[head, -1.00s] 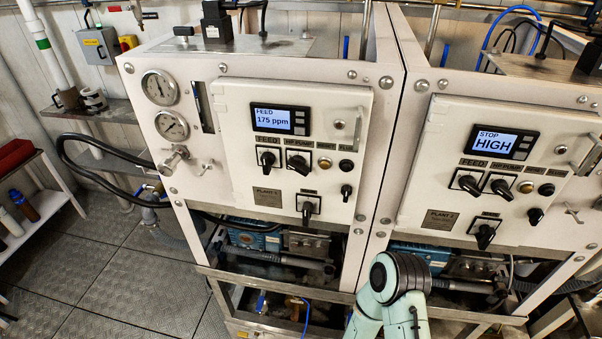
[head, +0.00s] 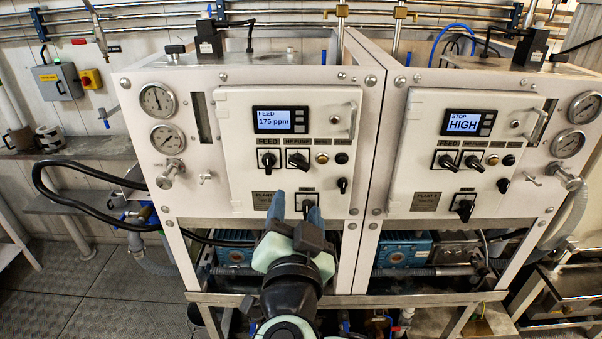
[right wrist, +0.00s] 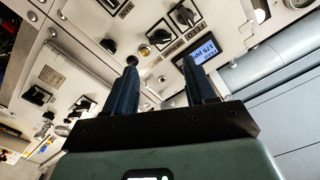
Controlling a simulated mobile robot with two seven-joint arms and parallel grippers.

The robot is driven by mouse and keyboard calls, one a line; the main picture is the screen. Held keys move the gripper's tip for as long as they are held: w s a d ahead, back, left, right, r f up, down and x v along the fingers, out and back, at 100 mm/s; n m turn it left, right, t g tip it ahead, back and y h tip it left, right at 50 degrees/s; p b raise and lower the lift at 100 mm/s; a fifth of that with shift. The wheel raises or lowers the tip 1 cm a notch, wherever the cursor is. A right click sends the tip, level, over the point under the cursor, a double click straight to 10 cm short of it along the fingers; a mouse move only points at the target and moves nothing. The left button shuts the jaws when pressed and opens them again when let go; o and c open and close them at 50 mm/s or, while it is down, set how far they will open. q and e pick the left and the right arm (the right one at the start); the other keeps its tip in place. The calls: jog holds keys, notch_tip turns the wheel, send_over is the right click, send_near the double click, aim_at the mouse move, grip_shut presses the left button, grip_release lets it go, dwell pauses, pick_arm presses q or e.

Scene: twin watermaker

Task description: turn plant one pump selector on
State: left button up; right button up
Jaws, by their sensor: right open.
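The plant one panel (head: 230,185) is the left white panel in the head view. Its HP pump selector (head: 298,160), a black knob on a square plate, sits right of the feed selector (head: 268,159), under the display (head: 280,120) reading FEED 175 ppm. The HP pump knob looks slanted; its exact setting is too small to read. My right gripper (head: 297,206) is open and empty, its dark fingers pointing up just below the two selectors. In the right wrist view, the HP pump selector (right wrist: 184,14) shows beyond the fingers, apart from them. My left gripper is not in view.
A lower selector (head: 306,201) is partly behind my fingers. Amber and black buttons and a small knob (head: 342,185) lie to the right. The plant two panel (head: 410,180) reads STOP HIGH. Gauges (head: 157,99) and a valve (head: 168,174) stand at the left.

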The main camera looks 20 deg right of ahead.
aim_at(299, 163)
jog(key=p+x, duration=0.1)
jog(key=x, duration=1.1)
jog(key=shift+w+f, duration=0.1)
jog(key=shift+w, duration=0.1)
jog(key=c, duration=0.8)
